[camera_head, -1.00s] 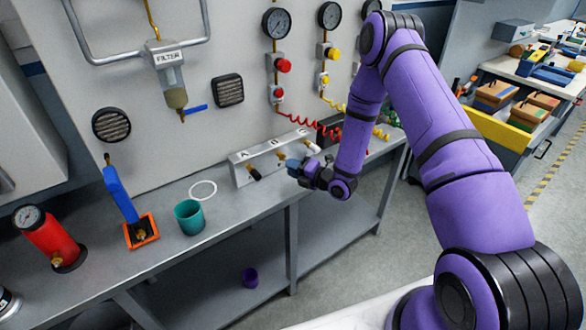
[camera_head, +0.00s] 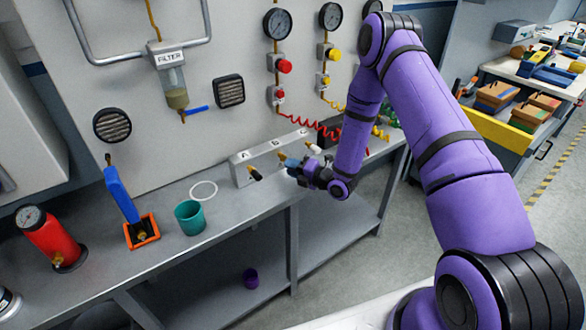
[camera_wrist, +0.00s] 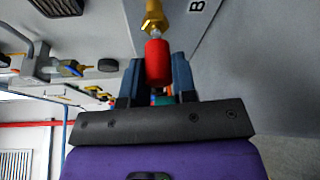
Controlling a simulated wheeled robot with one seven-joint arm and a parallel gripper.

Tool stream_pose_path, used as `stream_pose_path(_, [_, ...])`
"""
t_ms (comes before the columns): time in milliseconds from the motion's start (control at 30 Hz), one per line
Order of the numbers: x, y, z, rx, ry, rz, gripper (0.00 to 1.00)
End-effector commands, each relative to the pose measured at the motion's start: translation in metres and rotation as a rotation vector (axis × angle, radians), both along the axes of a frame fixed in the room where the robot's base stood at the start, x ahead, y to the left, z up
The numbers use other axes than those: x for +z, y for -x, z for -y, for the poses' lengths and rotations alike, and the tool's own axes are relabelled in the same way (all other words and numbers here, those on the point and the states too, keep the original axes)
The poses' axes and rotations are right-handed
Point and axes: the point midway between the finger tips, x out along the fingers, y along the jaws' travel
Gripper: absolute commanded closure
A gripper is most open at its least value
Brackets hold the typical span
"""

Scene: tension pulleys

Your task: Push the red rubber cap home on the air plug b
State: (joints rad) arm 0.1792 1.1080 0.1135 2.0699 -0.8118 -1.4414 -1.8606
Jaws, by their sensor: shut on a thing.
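The red rubber cap (camera_wrist: 157,62) is held between the two blue-grey fingers of my gripper (camera_wrist: 158,80), which are shut on it. The brass air plug b (camera_wrist: 153,17) stands in line with the cap beside the letter B. A short pale tip shows between the brass and the cap's near end; whether the cap touches or surrounds it is unclear. In the head view, my gripper (camera_head: 290,163) is in front of the block's middle port, where a bit of brass plug (camera_head: 282,157) shows. The cap is hidden there.
The grey port block (camera_head: 241,172) carries a black-capped plug (camera_head: 255,174) at A and a white-capped one (camera_head: 314,148) on the right. A teal cup (camera_head: 189,217), a white ring (camera_head: 203,190) and an orange tray (camera_head: 152,230) stand to the left on the bench.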

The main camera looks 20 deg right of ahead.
Motion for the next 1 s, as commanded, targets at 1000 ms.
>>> stream_pose_path(1000, [0.0,-0.014,-0.005,0.0,-0.001,0.001,0.96])
